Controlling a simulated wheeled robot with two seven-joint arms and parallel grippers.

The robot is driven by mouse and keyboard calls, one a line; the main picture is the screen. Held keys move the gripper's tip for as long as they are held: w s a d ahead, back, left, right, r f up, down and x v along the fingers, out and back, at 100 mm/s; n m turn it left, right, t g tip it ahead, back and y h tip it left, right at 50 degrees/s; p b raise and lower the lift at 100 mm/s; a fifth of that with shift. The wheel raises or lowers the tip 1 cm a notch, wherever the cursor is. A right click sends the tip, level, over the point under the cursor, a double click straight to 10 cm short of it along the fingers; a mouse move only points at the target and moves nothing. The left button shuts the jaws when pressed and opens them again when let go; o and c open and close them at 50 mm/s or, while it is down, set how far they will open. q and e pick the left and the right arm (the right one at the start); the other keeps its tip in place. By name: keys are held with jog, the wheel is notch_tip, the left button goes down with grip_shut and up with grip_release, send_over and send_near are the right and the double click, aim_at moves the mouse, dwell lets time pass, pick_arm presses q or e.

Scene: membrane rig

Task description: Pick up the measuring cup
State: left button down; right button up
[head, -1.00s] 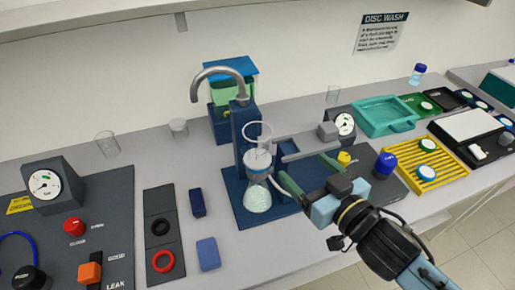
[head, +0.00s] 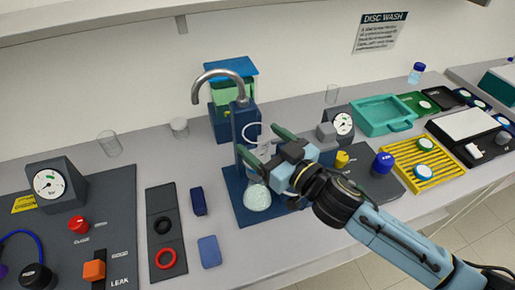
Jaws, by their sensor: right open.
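Several clear vessels stand on the bench, and I cannot tell for certain which is the measuring cup. A clear cup (head: 109,144) stands at the back left, a short clear cup (head: 180,128) stands right of it, and a clear tall cup (head: 332,94) stands behind the right gauge. My right gripper (head: 264,144) is open at the glass funnel on the blue filter stand, with its green fingers spread near the funnel's rim. The gripper and wrist hide part of the funnel. I see no grip on it. My left gripper is not in view.
A teal tray (head: 380,115) and yellow rack (head: 440,172) lie right.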

aim_at(249, 129)
jog(key=x, duration=0.4)
jog(key=shift+r+p, duration=0.1)
jog(key=shift+p, duration=0.25)
jog(key=shift+c, duration=0.3)
jog(key=c, duration=1)
jog(key=shift+r, duration=0.1)
